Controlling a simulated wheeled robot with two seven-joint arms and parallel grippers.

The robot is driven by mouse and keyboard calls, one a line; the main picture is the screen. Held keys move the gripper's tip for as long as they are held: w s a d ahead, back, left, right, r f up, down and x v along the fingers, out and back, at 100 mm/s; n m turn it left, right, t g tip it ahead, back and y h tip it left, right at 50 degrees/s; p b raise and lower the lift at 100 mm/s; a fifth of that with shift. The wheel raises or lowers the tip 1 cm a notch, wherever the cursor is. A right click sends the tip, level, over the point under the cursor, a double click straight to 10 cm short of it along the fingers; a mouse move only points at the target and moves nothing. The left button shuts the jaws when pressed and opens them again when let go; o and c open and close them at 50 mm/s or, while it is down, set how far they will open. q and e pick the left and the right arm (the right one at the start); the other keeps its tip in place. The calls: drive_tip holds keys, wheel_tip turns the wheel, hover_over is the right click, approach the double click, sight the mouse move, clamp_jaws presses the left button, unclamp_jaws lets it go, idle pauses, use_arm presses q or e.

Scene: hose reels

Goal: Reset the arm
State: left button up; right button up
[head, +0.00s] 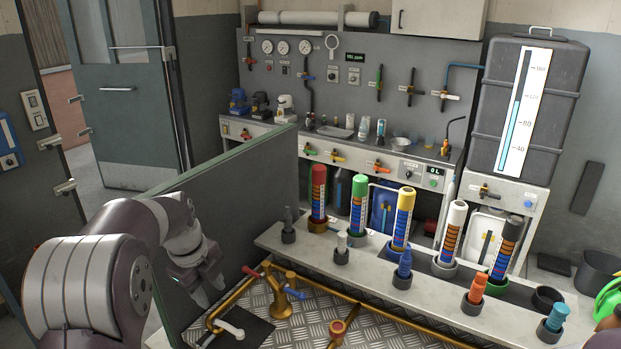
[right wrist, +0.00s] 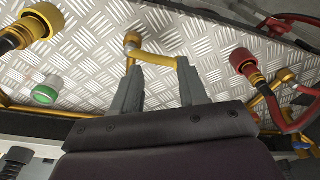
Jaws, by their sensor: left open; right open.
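My left arm comes in from the left in the head view. Its gripper (head: 203,285) is open and empty, beside the dark green partition (head: 235,200) and left of the brass valve. My right gripper (right wrist: 163,92) shows in the right wrist view, with its two grey fingers apart. A thin yellow pipe (right wrist: 155,58) runs across beyond its fingertips over the patterned metal plate. I cannot tell whether the fingers touch this pipe. In the head view the right gripper is not seen.
Several coloured cylinders, such as the red one (head: 318,192), stand on a grey shelf (head: 300,237). A brass valve (head: 280,290) with red and blue handles stands on the metal plate. A red hose (right wrist: 292,122) lies right in the wrist view. A door (head: 125,90) is at back left.

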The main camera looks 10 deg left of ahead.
use_arm(q)
drive_tip(key=s+d+f+n, duration=0.4)
drive_tip(key=s+d+n, duration=0.1)
drive_tip(key=s+n, duration=0.4)
drive_tip(key=s+d+f+n, duration=0.4)
drive_tip(key=s+d+n, duration=0.2)
drive_tip(key=s+n, duration=0.3)
drive_tip(key=n, duration=0.3)
drive_tip(key=shift+s+n+g+y, duration=0.2)
drive_tip(key=shift+n+g+y, duration=0.1)
drive_tip(key=shift+n+y, duration=0.1)
